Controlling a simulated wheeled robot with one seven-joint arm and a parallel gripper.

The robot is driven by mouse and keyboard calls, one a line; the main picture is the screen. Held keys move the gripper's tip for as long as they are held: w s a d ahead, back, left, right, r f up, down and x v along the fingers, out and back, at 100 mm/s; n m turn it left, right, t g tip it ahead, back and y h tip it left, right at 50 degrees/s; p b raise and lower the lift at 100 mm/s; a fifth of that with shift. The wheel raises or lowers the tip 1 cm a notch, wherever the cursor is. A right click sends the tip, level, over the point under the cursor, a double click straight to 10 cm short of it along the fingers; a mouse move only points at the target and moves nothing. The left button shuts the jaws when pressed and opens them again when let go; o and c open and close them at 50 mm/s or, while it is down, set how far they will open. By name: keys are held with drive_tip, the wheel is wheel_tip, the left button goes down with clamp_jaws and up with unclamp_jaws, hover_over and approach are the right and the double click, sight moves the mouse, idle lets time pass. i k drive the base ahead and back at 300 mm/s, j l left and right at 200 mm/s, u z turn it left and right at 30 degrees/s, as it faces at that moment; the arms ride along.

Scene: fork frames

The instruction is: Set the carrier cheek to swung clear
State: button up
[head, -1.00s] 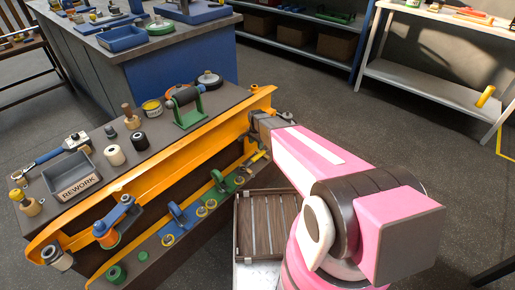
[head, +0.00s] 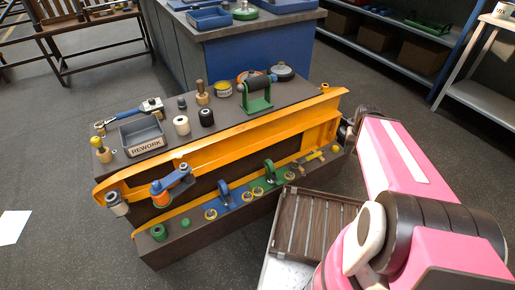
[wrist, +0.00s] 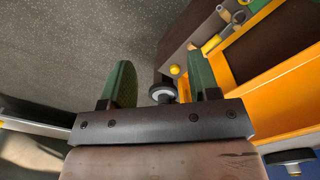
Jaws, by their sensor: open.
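An orange fork frame (head: 240,140) runs along the near side of the dark bench. A blue swing arm with an orange collar (head: 172,186) sits at its left end. A blue bracket (head: 225,193) and a green bracket (head: 269,173) stand on the lower ledge. I cannot tell for certain which part is the carrier cheek. My gripper is mostly hidden by my pink arm in the head view, near the frame's right end. In the wrist view my gripper (wrist: 162,82) is open, its green fingers apart. A pale-faced round roller (wrist: 162,94) shows between them; contact is unclear.
A slatted tray (head: 312,222) lies below the frame's right end, near my arm. A REWORK bin (head: 143,137), loose rollers and a green roller stand (head: 257,95) occupy the bench top. Open floor lies left of the bench.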

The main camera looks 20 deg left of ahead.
sight(157, 187)
drive_tip(key=u, duration=2.5)
